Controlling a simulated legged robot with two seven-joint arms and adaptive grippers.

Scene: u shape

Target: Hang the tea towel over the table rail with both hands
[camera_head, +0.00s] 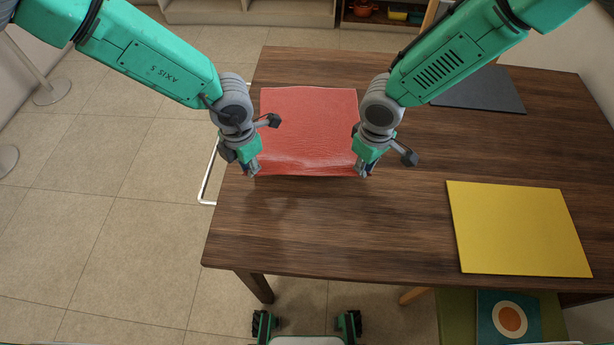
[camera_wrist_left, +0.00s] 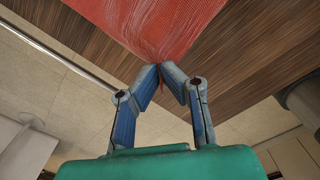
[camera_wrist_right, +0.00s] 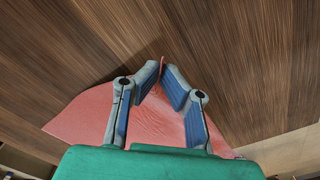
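The red tea towel (camera_head: 308,125) lies spread on the wooden table near its left edge, with its near edge slightly rippled. My left gripper (camera_head: 254,173) is at the towel's near left corner; in the left wrist view its fingertips (camera_wrist_left: 174,70) pinch the towel's corner. My right gripper (camera_head: 367,173) is at the near right corner; in the right wrist view its fingertips (camera_wrist_right: 163,72) close on a thin fold of red cloth. The white table rail (camera_head: 209,178) runs along the table's left side, partly hidden by my left arm. It also shows in the left wrist view (camera_wrist_left: 62,55).
A yellow mat (camera_head: 518,228) lies at the table's (camera_head: 330,235) right front, and a dark grey mat (camera_head: 480,92) at the back right. A green seat with a teal item (camera_head: 509,317) is below the front edge. The front left tabletop is clear.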

